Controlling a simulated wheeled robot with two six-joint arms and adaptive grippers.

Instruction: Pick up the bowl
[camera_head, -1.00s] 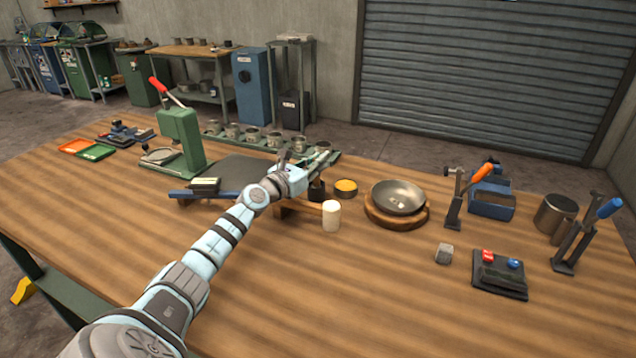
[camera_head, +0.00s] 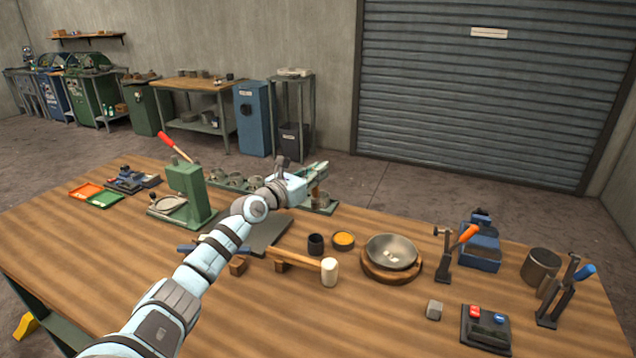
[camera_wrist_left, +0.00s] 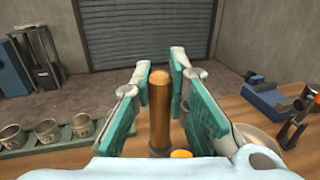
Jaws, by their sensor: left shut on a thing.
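The bowl (camera_head: 385,244) is grey metal and shallow. It sits upright on a round wooden block (camera_head: 376,277) right of the table's middle, with a few small pale marks inside. Its edge also shows at the lower right of the left wrist view (camera_wrist_left: 262,137). My left gripper (camera_head: 319,172) is up and to the left of the bowl, apart from it. It is shut on a wooden rod-like handle (camera_wrist_left: 160,115), which stands upright between the teal finger pads. The handle's lower end is hidden. My right gripper is not in view.
A black cup (camera_head: 316,244), an orange-filled tin (camera_head: 344,240) and a white-headed mallet (camera_head: 329,272) stand left of the bowl. An orange-handled clamp (camera_head: 447,255) is close on its right. A green press (camera_head: 188,193) stands at left.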

